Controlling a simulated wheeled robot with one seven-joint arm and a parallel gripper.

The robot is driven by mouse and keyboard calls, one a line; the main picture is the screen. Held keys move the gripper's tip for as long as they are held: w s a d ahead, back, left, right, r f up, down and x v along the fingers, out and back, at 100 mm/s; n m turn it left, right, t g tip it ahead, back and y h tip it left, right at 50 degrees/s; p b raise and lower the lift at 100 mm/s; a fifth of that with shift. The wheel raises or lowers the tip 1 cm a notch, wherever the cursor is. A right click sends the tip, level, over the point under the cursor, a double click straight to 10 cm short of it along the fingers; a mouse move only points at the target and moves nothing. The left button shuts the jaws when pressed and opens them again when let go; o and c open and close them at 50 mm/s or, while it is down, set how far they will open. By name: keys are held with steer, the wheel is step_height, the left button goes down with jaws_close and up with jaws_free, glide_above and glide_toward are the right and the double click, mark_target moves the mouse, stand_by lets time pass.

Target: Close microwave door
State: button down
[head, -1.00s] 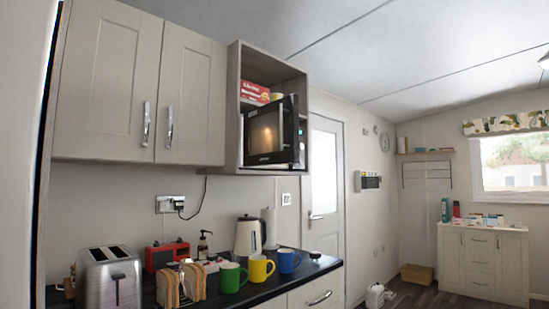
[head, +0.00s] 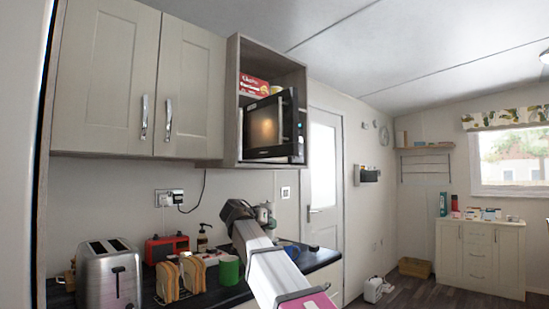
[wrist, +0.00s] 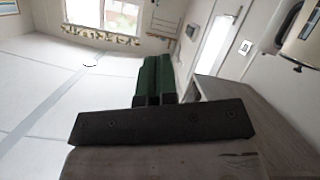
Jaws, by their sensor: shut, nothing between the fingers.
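The black microwave (head: 270,126) sits in the open grey wood shelf unit on the wall. Its door stands ajar, with the right edge swung out toward me, and a strip of control panel shows beyond that edge. My arm rises from the lower right of the head view and ends below the microwave, over the counter; the fingertips cannot be made out there. In the wrist view my gripper (wrist: 157,60) has its two dark green fingers side by side, shut and empty. It is apart from the microwave door, which I cannot identify in the wrist view.
A red and white box (head: 254,86) lies on top of the microwave. The counter below holds a toaster (head: 109,277), bread slices (head: 181,278), a green mug (head: 229,270) and a red radio (head: 167,249). Closed cupboards (head: 140,85) are left of the shelf. A kettle (wrist: 300,35) shows in the wrist view.

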steer(key=s+a+r+m+t+h, duration=0.1)
steer(key=s+a+r, duration=0.15)
steer(key=r, duration=0.55)
steer(key=s+a+r+m+t+h, duration=0.15)
steer(key=a+r, duration=0.25)
steer(key=r, duration=0.4)
steer(key=m, duration=0.3)
glide_toward(280, 151)
steer(key=shift+h, duration=0.35)
steer(key=x, duration=0.7)
steer(key=shift+w+f, duration=0.2)
steer(key=shift+w, duration=0.2)
steer(key=shift+d, duration=0.1)
